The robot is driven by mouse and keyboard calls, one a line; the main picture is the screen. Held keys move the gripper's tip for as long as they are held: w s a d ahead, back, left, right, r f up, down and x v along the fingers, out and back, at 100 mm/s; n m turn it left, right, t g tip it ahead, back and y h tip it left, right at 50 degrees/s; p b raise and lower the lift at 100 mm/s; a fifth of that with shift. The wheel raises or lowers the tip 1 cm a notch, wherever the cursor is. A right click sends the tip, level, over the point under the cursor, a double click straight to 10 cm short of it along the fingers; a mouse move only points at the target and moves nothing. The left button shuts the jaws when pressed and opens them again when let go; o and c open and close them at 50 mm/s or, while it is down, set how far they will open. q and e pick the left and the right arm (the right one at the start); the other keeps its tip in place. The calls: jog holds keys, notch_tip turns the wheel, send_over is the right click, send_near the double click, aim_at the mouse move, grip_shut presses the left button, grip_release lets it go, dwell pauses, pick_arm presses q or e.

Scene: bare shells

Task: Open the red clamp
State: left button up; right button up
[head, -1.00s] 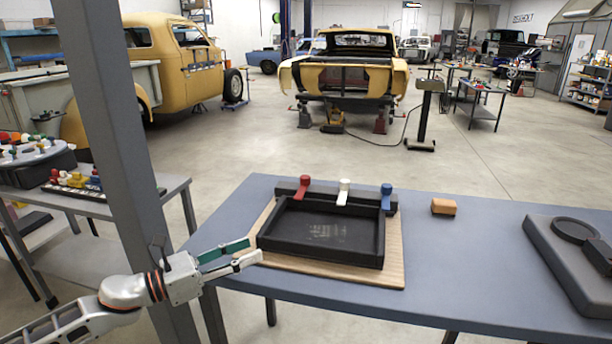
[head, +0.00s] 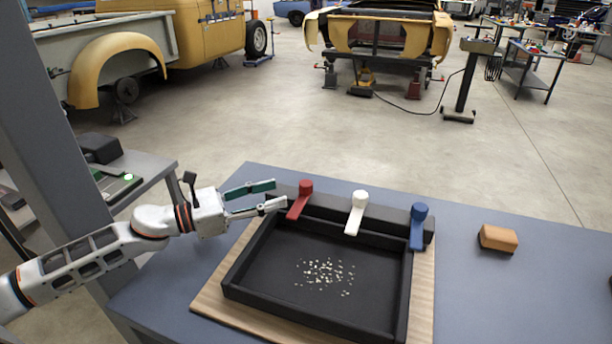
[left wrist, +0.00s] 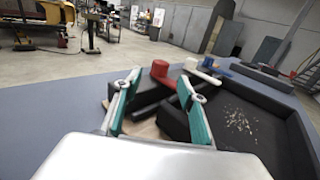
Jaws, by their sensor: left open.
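The red clamp (head: 305,190) sits at the left end of the black bar along the far side of the black tray (head: 232,272). It has a round knob and a short lever pointing toward the tray. My left gripper (head: 279,194) is open and empty, just left of the red clamp, with its fingers pointing at it. In the left wrist view the red clamp (left wrist: 160,71) shows between and beyond the two green-padded fingers (left wrist: 158,85); I see no contact. My right gripper is not in view.
A white clamp (head: 358,208) and a blue clamp (head: 418,222) stand on the same bar to the right. Small pale bits lie in the tray, which rests on a wooden board (head: 207,300). A wooden block (head: 498,238) lies on the blue table. A grey post (head: 50,170) stands at left.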

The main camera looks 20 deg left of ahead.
aim_at(300, 187)
pick_arm(q)
jog(key=shift+w+d+r, duration=0.2)
jog(key=shift+w+d, duration=0.2)
jog(key=shift+d, duration=0.1)
jog(key=p+x, duration=0.1)
jog(key=x, duration=0.3)
jog(key=shift+w+d, duration=0.25)
jog(key=shift+x, duration=0.85)
jog(key=shift+f, duration=0.15)
grip_shut()
